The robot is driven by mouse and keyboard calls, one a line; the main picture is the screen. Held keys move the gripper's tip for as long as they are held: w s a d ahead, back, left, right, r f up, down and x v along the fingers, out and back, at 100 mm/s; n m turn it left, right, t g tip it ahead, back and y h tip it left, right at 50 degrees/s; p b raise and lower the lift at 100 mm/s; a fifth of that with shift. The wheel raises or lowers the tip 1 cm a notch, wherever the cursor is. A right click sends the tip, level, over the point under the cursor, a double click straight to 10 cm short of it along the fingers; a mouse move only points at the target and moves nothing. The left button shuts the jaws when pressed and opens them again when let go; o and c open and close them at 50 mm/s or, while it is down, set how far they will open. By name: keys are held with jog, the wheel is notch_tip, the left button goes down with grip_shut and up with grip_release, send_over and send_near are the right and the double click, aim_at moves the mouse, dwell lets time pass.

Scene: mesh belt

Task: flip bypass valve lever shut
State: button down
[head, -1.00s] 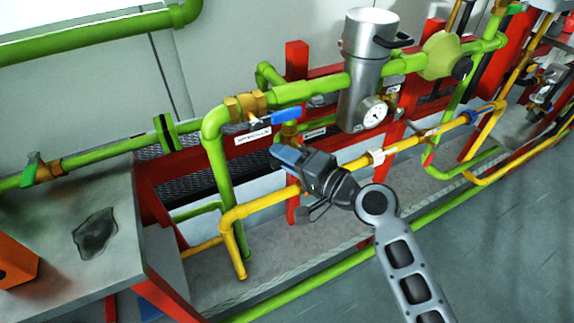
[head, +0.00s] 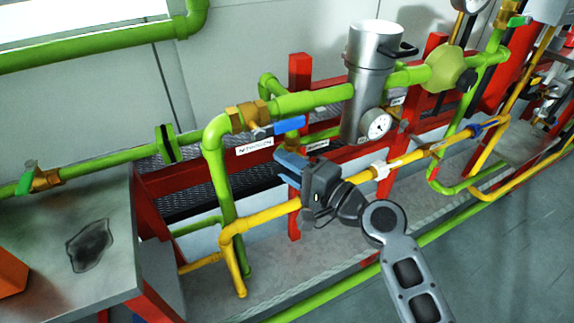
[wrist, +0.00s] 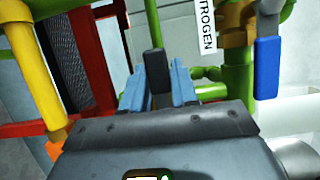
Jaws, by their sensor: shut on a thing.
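My gripper (head: 290,164) is in front of the yellow pipe, below the nitrogen valve. In the wrist view its blue fingers (wrist: 158,82) stand on both sides of a black lever grip (wrist: 154,68) and are shut on it. This seems to be the bypass valve lever; its valve body is hidden behind my gripper in the head view. A separate blue lever (head: 289,125) sits on the brass nitrogen valve (head: 246,115), apart from my fingers. It also shows at the right of the wrist view (wrist: 267,68).
The yellow pipe (head: 268,214) and green upright pipe (head: 221,185) run close to my gripper. A steel canister (head: 368,75) with a gauge (head: 377,124) stands to the right. A grey table (head: 45,215) is at the left. Grey floor (head: 510,235) is open at the right.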

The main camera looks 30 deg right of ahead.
jog(key=c, duration=1)
grip_release()
jog(key=shift+o, duration=0.2)
jog(key=b+v, duration=0.1)
jog(key=v, duration=0.7)
jog(key=shift+f, duration=0.1)
jog(key=s+f+n+g+h, duration=0.2)
jog(key=s+f+n+h, duration=0.35)
jog(key=s, duration=1.15)
jog(key=s+r+n, duration=0.2)
jog(key=s+n, duration=0.2)
jog(key=s, duration=0.4)
jog(key=s+a+r+n+h, duration=0.1)
jog(key=s+r+n, duration=0.2)
jog(key=s, duration=0.5)
jog(key=shift+s+a+r+n, duration=0.15)
jog(key=shift+a+n, duration=0.15)
jog(key=shift+n, duration=0.25)
